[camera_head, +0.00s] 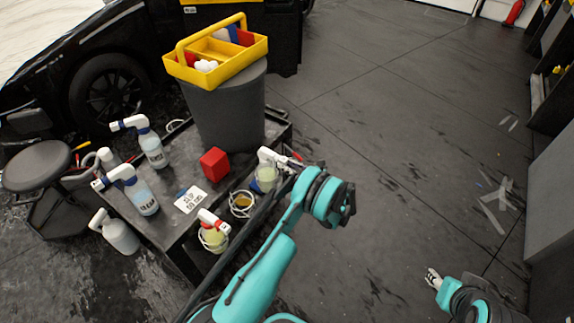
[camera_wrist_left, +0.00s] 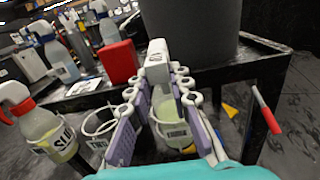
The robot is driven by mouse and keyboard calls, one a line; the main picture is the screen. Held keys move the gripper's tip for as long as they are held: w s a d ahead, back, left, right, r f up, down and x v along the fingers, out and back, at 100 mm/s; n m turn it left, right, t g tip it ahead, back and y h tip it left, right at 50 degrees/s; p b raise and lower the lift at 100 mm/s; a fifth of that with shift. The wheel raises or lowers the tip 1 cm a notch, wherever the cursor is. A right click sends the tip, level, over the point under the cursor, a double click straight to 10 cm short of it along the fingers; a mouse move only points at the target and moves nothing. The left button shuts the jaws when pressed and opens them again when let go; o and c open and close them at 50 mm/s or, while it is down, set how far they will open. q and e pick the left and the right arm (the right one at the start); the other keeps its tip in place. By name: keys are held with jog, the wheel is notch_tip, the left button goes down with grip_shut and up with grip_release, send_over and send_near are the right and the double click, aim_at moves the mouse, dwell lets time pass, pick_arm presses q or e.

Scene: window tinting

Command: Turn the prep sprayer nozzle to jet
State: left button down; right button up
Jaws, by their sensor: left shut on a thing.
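A spray bottle with a white head (camera_head: 265,177) and pale yellow-green liquid stands upright at the cart's right edge, in a ring holder. Its label is too small to read, so I cannot tell for sure that it is the prep sprayer. My left gripper (camera_head: 283,163) is shut on this bottle near its head. In the left wrist view the white head (camera_wrist_left: 157,62) shows between the two fingers, and the nozzle's setting cannot be made out. My right gripper (camera_head: 433,278) is over the floor at lower right, away from the bottle; its opening is unclear.
The dark cart (camera_head: 165,220) carries other spray bottles, a red block (camera_head: 214,163), a white card (camera_head: 190,200) and a grey bin (camera_head: 225,110) bearing a yellow caddy (camera_head: 178,72). A red-headed bottle labelled SLIP (camera_wrist_left: 45,130) hangs nearby. A red-handled tool (camera_wrist_left: 265,110) is beside the gripper.

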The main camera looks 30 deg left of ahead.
dwell(0.3)
pick_arm(q)
jog(key=c, duration=1.4)
grip_release()
jog(key=shift+o, duration=0.2)
jog(key=d, duration=1.2)
jog(key=shift+s, duration=0.45)
